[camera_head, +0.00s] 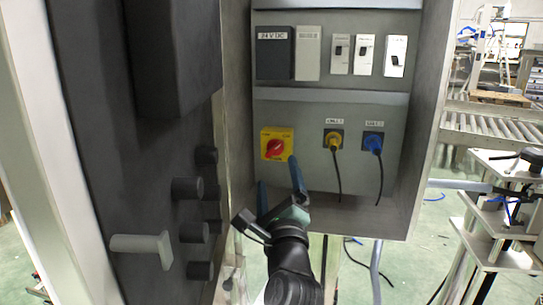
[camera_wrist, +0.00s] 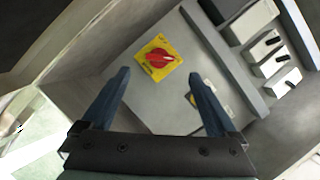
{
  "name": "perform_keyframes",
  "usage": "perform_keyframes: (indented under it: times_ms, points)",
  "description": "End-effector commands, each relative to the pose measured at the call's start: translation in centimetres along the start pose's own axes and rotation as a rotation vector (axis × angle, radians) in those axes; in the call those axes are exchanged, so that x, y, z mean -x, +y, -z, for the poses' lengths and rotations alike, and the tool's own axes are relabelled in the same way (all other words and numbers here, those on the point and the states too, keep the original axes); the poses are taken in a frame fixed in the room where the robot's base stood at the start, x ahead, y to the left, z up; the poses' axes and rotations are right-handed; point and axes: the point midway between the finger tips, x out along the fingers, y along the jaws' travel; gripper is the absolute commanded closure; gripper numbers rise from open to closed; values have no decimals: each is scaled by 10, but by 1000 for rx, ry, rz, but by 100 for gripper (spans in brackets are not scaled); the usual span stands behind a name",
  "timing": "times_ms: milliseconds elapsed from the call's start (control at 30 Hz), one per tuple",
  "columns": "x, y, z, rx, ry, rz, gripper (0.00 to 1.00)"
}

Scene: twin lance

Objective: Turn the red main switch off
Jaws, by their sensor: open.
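The red main switch (camera_head: 275,148) is a red rotary knob on a yellow square plate (camera_head: 288,133), on the lower left of the cabinet's back panel. It also shows in the wrist view (camera_wrist: 159,58), above and between my fingers, with the panel tilted in that picture. My gripper (camera_head: 278,172) has two blue fingers, open and empty, just below the switch in the head view. In the wrist view my gripper (camera_wrist: 158,85) has its fingers wide apart, with the switch beyond them. The fingers appear apart from the knob. The exact gap in depth cannot be told.
A yellow plug (camera_head: 333,141) and a blue plug (camera_head: 373,143) with hanging black cables sit right of the switch. Above are a 24 VDC unit (camera_head: 273,55) and several breakers (camera_head: 365,54). The cabinet's side wall (camera_head: 425,120) and open dark door (camera_head: 100,130) flank the space.

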Motion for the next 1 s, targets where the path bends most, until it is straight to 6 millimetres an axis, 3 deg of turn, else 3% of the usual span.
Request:
perform_keyframes:
  times_ms: [200, 500, 1000]
  points:
    - [-36, 0, 0, 2, -1, 0, 6]
    - [-72, 0, 0, 2, -1, 1, 6]
    - [-82, 0, 0, 3, 0, 0, 6]
